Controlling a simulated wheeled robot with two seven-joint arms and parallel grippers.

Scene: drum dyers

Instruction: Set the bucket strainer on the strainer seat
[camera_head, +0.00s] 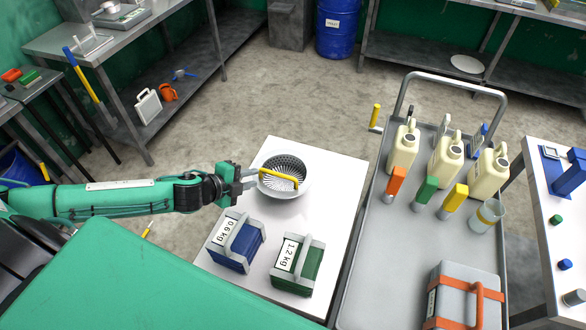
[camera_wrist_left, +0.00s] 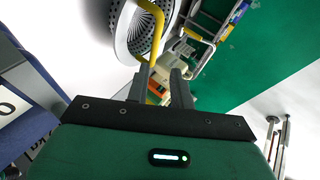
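The bucket strainer (camera_head: 283,164) is a pale round perforated bowl with a yellow handle (camera_head: 279,180), upright on the white table (camera_head: 338,175). A smooth white rim surrounds it; I cannot tell whether this is the strainer's own rim or a seat under it. In the left wrist view the strainer (camera_wrist_left: 134,28) is at the top, its yellow handle reaching down toward the fingertips. My left gripper (camera_head: 250,180) is at the bowl's left side, close to the handle. Its fingers (camera_wrist_left: 163,78) are apart; I see no clear grip on the handle. My right gripper is not in view.
A blue 0.6 kg weight (camera_head: 240,252) and a green 1.2 kg weight (camera_head: 302,274) stand on the white table's front part. The table's right strip is clear.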

